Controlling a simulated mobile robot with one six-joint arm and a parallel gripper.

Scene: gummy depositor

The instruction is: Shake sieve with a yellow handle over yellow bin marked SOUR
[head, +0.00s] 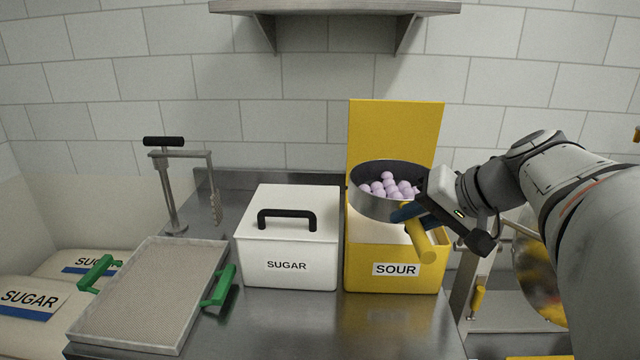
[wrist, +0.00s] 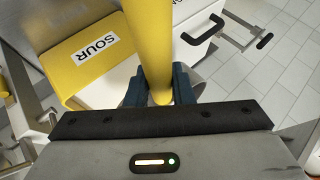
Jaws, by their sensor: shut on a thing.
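The sieve (head: 375,205) is a round metal pan with a yellow handle (head: 420,240) and holds several pale purple balls (head: 388,187). It is over the yellow bin marked SOUR (head: 395,270), whose yellow lid (head: 395,130) stands open behind it. My gripper (head: 408,213) is shut on the yellow handle, with its blue fingers around it. In the wrist view the handle (wrist: 150,45) runs between the fingers (wrist: 158,88), and the SOUR bin (wrist: 85,60) is at the left. The sieve hides the bin's opening, and its mesh cannot be seen.
A white bin marked SUGAR (head: 286,240) with a black handle stands left of the yellow bin. A tray (head: 150,290) with green handles lies further left. A metal stand (head: 175,185) is behind it. A shelf (head: 335,8) hangs on the wall above.

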